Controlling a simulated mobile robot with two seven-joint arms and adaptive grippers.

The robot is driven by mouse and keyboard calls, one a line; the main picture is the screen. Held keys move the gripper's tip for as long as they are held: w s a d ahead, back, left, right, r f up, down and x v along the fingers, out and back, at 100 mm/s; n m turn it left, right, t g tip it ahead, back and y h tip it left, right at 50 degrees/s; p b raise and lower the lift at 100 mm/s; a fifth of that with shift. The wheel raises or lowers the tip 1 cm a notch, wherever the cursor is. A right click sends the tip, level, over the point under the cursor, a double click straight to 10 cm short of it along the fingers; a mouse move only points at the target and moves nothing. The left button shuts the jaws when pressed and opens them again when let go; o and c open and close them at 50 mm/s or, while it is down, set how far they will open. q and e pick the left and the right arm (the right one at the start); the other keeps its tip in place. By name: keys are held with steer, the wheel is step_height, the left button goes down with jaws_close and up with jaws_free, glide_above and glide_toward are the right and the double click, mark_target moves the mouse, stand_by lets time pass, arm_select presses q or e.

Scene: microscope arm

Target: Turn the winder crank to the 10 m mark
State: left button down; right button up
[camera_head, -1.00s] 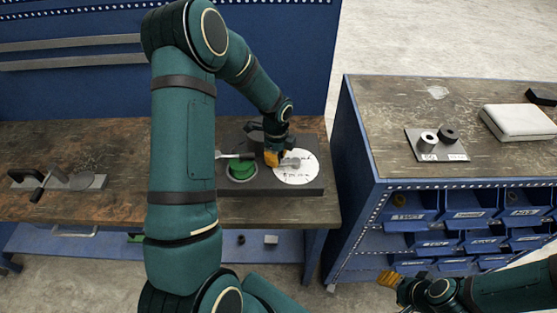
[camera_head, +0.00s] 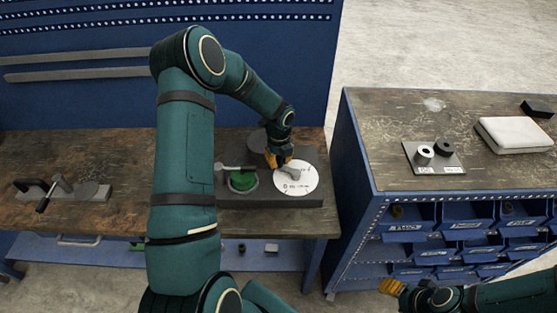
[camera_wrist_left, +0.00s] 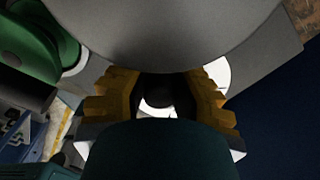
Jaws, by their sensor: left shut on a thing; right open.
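The winder stands on a dark grey base (camera_head: 313,197) near the right end of the wooden bench. It has a white dial (camera_head: 297,188) with small marks, too small to read, and a grey crank arm (camera_head: 292,172) over the dial. My left gripper (camera_head: 278,161) is shut on the crank's handle at the dial's back left edge. In the left wrist view the dark handle (camera_wrist_left: 157,90) sits between the two orange fingers. A green reel (camera_head: 243,181) is left of the dial. My right gripper (camera_head: 391,287) is open and empty, low in front of the right cabinet.
A grey lever (camera_head: 234,168) lies above the green reel. A plate with two small cylinders (camera_head: 436,169) and a white pad (camera_head: 513,134) are on the right cabinet. Blue bins (camera_head: 464,230) fill its front. Another crank device (camera_head: 62,190) is at the bench's left.

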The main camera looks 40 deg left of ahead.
arm_select(q)
steer(key=shift+a, duration=0.1)
steer(key=c, duration=0.7)
jaws_free()
steer(key=shift+c, duration=0.2)
step_height(320, 180, up, 12)
